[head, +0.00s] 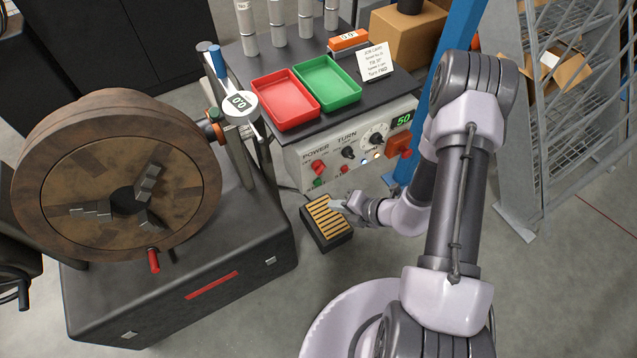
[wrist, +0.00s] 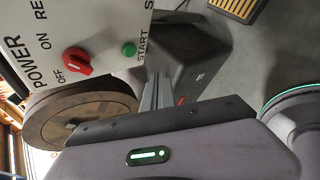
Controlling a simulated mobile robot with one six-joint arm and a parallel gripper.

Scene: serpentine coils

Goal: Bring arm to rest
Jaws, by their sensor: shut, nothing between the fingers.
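My arm reaches down and folds back at the right of the head view. My gripper (head: 338,204) points left in front of the control panel and appears above the slatted foot pedal (head: 328,220) on the floor. It is shut with nothing in it. The control panel (head: 300,158) has a red power knob, a green start button and a turn dial. In the wrist view the panel's red power knob (wrist: 76,62) and green start button (wrist: 129,49) show close and tilted. The pedal (wrist: 235,10) shows at that view's top edge.
A large round chuck (head: 120,170) on a dark machine base (head: 190,290) stands at the left. Red (head: 285,98) and green (head: 327,82) trays sit on the bench top. A blue post (head: 448,45) and a wire rack (head: 560,110) stand at the right. The floor at lower right is clear.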

